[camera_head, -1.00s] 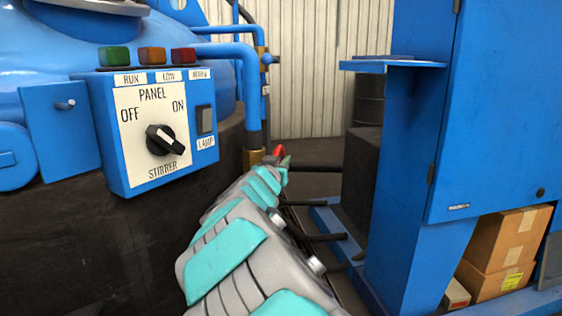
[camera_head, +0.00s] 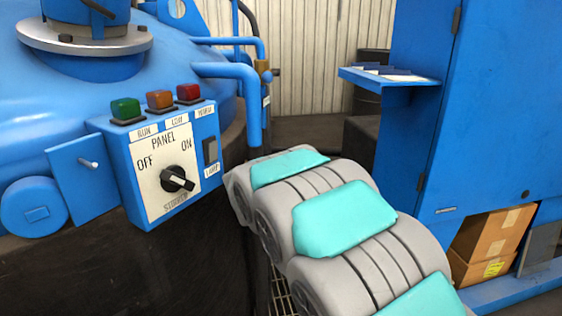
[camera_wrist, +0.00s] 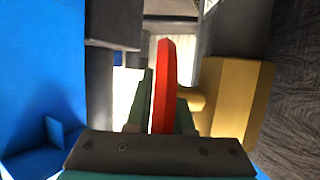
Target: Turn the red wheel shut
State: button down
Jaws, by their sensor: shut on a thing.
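The red wheel (camera_wrist: 163,85) shows edge-on in the wrist view as a narrow upright red band. My gripper (camera_wrist: 165,103) has its greenish fingers on either side of the wheel's rim and is shut on it. A brass valve body (camera_wrist: 232,98) with a short brass stem stands just right of the wheel. In the head view my arm covers the wheel and gripper. How far the wheel is turned cannot be told.
A blue control box (camera_head: 165,165) with a black knob and three coloured lamps is left of my arm. A blue pipe (camera_head: 247,95) comes down behind the arm. A blue cabinet (camera_head: 490,110) with a small shelf (camera_head: 390,85) stands right, cardboard boxes (camera_head: 490,240) below.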

jog(key=shift+s+a+f+g+y+p, duration=0.15)
jog(key=shift+g+p, duration=0.1)
jog(key=shift+g, duration=0.6)
jog(key=shift+f+g+y+p, duration=0.15)
jog(key=shift+g+p, duration=0.05)
jog(key=shift+g, duration=0.65)
jog(key=shift+s+f+g+y, duration=0.1)
jog(key=shift+f+g+y, duration=0.05)
jog(key=shift+g, duration=0.65)
jog(key=shift+s+f+g+y, duration=0.1)
jog(key=shift+g+y, duration=0.05)
jog(key=shift+g, duration=1.25)
jog(key=shift+s+g, duration=0.1)
jog(key=shift+g, duration=0.2)
jog(key=c, duration=0.8)
grip_release()
jog(key=shift+f, duration=0.15)
